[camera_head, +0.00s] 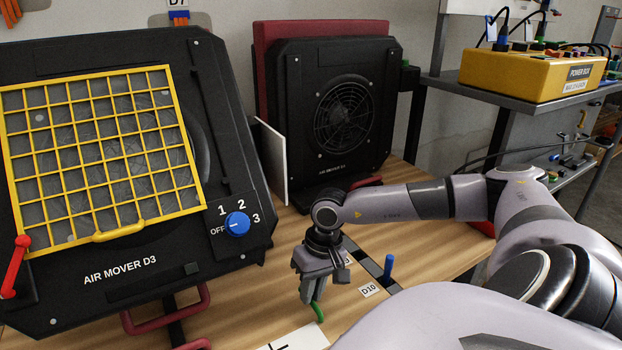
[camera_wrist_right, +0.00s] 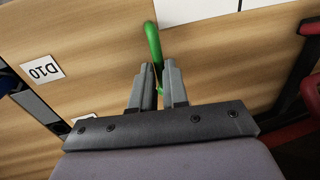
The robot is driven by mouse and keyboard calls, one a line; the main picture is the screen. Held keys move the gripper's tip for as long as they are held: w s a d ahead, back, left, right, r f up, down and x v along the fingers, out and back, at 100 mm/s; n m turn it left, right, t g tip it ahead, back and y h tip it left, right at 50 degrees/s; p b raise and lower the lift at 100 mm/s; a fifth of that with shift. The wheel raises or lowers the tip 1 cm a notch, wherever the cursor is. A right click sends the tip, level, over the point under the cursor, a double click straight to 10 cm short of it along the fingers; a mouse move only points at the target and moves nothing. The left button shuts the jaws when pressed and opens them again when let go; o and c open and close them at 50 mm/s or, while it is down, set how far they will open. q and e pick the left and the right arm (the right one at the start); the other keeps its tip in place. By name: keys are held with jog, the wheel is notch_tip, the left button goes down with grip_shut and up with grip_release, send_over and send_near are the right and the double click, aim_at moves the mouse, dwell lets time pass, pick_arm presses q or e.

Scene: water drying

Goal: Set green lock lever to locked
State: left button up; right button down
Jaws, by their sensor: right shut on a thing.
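The green lock lever (camera_head: 318,312) shows just below my right gripper (camera_head: 311,294) in the head view, low over the wooden table. In the right wrist view the green lever (camera_wrist_right: 153,45) runs up from between the fingertips of my right gripper (camera_wrist_right: 157,86). The fingers are closed around its lower part, which they partly hide. The base of the lever and any lock marking are not clear in either view. My left gripper is not in view.
The air mover D3 (camera_head: 100,255) with a yellow grille and blue knob (camera_head: 237,223) stands left. A blue peg (camera_head: 388,266) stands by the D10 label (camera_head: 370,290). Another air mover (camera_head: 345,150) stands behind. A yellow power box (camera_head: 520,75) sits on a shelf at right.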

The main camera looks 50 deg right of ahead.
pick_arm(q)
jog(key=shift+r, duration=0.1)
pick_arm(e)
jog(key=shift+a, duration=0.1)
dwell(0.3)
jog(key=c, duration=1.1)
grip_release()
jog(key=shift+r, duration=0.1)
pick_arm(q)
jog(key=p, duration=0.1)
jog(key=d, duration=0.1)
jog(key=p, duration=0.1)
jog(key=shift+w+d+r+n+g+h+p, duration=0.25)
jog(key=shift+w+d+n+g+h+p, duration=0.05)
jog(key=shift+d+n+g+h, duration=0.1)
pick_arm(e)
jog(key=r, duration=0.2)
jog(key=d+r, duration=0.1)
jog(key=r, duration=0.3)
jog(key=shift+s+d+r, duration=0.2)
jog(key=shift+s+r, duration=0.05)
jog(key=shift+r, duration=0.15)
